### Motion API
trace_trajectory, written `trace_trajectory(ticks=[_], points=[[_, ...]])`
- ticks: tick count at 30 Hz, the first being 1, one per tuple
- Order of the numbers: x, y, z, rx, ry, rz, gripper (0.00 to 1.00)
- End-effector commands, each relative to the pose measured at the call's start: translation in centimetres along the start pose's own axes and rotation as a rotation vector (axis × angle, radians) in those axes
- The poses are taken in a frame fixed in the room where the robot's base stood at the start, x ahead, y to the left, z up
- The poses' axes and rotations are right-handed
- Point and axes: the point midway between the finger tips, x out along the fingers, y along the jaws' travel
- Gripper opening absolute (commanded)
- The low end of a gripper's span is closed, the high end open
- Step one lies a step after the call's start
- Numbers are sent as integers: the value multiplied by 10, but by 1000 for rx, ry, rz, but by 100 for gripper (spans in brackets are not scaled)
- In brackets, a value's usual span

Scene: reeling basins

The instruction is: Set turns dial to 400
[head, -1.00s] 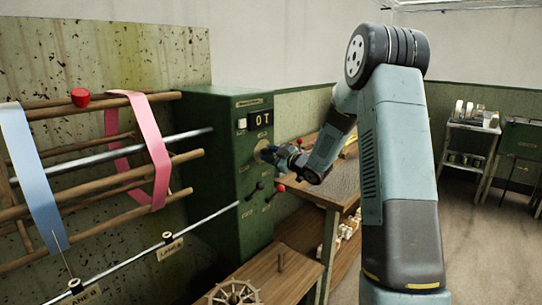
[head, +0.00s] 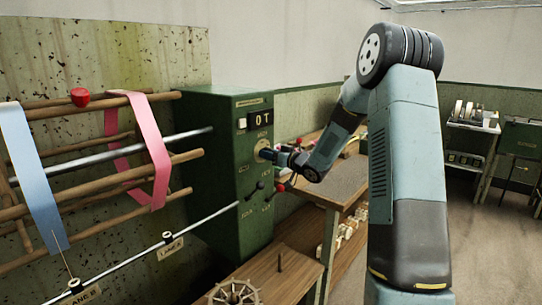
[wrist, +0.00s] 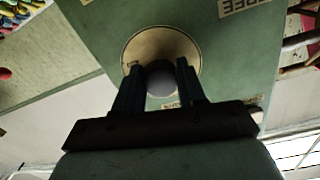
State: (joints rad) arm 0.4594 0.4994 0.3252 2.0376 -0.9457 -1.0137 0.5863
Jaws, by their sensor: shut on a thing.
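The turns dial (head: 261,150) is a round cream plate on the front of the green machine cabinet (head: 225,205). In the wrist view the dial plate (wrist: 190,45) surrounds a round grey knob (wrist: 161,82). My gripper (head: 270,155) is at the dial in the head view. In the wrist view my gripper (wrist: 158,72) has one finger on each side of the knob and is shut on it. The dial's numbers and pointer cannot be read.
Small levers with dark and red knobs (head: 280,187) stick out below the dial, close to my gripper. A wooden reel with pink (head: 150,150) and blue (head: 32,170) bands stands at left. A wooden bench (head: 345,185) stands behind my gripper.

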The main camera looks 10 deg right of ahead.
Motion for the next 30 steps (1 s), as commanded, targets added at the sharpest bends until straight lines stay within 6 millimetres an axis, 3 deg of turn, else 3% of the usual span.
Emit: trace_trajectory(ticks=[12,27,28,30], points=[[0,4,-3,167,1,3,9],[0,4,-4,185,2,3,9],[0,4,-4,185,2,3,41],[0,4,-4,185,1,3,48]])
